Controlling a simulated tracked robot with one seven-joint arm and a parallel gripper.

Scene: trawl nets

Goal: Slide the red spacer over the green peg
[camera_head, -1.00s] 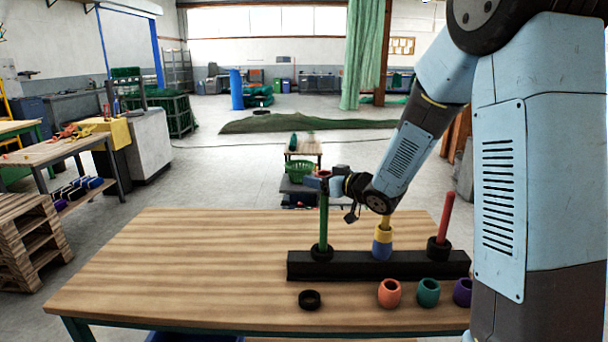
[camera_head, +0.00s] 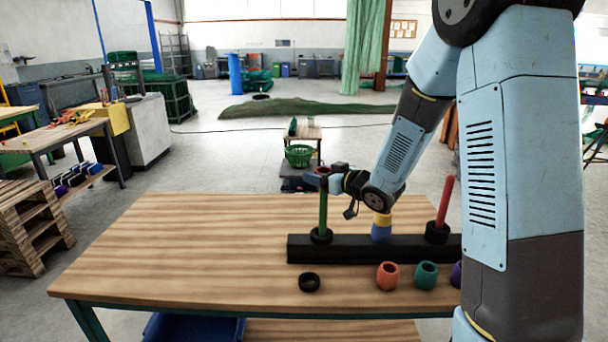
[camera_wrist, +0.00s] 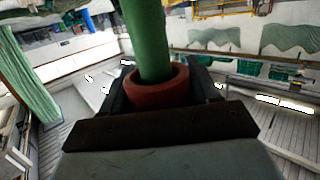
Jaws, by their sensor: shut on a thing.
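The green peg (camera_head: 323,208) stands upright at the left end of a black bar (camera_head: 350,249) on the table, with a dark collar at its foot. My gripper (camera_head: 325,178) is at the top of this peg, shut on the red spacer (camera_head: 322,170). In the wrist view the red spacer (camera_wrist: 150,97) sits between the two fingers of my gripper (camera_wrist: 160,90). The green peg (camera_wrist: 150,45) runs into the spacer's opening there, so the ring appears to be around the peg's upper end. How deep the peg reaches is hidden.
A yellow peg (camera_head: 382,218) with a blue spacer (camera_head: 381,233) and a red peg (camera_head: 444,202) stand on the bar. A black ring (camera_head: 309,282), an orange spacer (camera_head: 387,275) and a teal spacer (camera_head: 426,275) lie in front. The table's left side is clear.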

